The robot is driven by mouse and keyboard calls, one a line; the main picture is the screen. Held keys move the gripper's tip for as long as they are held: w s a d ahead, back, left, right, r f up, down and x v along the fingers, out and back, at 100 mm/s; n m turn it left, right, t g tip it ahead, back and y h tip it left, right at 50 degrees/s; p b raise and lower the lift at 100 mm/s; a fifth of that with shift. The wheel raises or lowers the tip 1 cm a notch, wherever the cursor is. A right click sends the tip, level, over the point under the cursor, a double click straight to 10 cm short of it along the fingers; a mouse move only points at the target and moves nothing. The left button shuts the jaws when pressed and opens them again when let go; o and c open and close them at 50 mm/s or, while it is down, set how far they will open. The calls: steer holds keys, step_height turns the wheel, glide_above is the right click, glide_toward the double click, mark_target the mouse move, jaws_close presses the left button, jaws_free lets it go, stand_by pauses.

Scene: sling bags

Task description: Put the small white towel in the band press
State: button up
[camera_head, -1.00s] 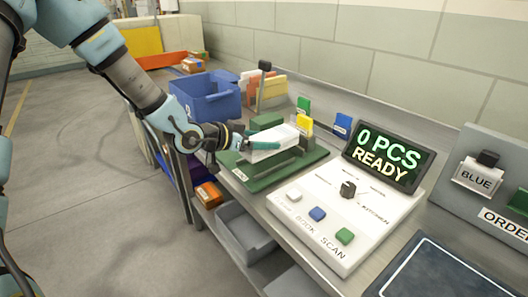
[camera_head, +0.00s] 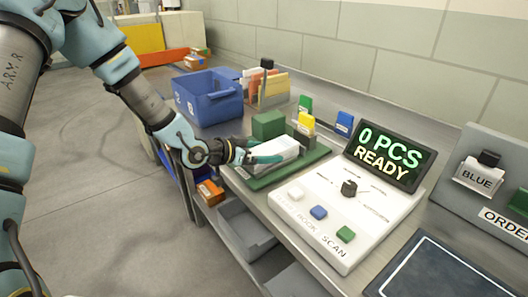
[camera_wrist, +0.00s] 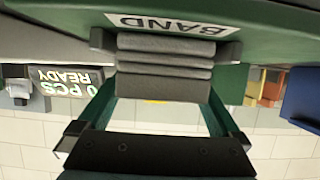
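The small white towel (camera_head: 279,148) is a folded stack on the green band press (camera_head: 262,183). In the wrist view the towel (camera_wrist: 164,68) looks grey in shadow, with several layers facing me. My gripper (camera_head: 256,152) reaches in from the left. A white "BAND" label (camera_wrist: 172,24) marks the green base. The towel is at the base or just above it; I cannot tell whether it touches. A green block (camera_head: 268,125) stands behind it. The far finger is partly hidden.
A blue bin (camera_head: 207,97) and a rack of coloured cards (camera_head: 268,90) stand behind the press. Yellow, green and blue tags are near it. A white console (camera_head: 340,215) with a "0 PCS READY" screen (camera_head: 390,155) stands at right. A grey bin (camera_head: 245,230) sits below.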

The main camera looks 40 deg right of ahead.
steer(key=shift+r, duration=0.2)
steer(key=b+v, duration=0.2)
steer(key=v, duration=1)
steer(key=shift+a+f, duration=0.1)
steer(key=shift+f, duration=0.05)
steer(key=w+a+f+n+t+y, duration=0.1)
steer(key=w+a+n+t+y, duration=0.35)
steer(key=a, duration=0.75)
steer(key=w+a+f+n+t+y, duration=0.15)
steer(key=w+a+n+y, duration=0.4)
steer(key=a, duration=0.65)
steer(key=s+a+r+n+g+y, duration=0.1)
steer(key=s+a+r+n, duration=0.1)
steer(key=a, duration=0.5)
steer(key=s+a+r+n+g+y, duration=0.2)
steer(key=s+a+n, duration=0.2)
steer(key=a, duration=0.3)
steer(key=shift+s+n+g, duration=0.3)
steer(key=shift+s+n, duration=0.1)
steer(key=shift+n, duration=0.4)
steer(key=shift+c, duration=0.2)
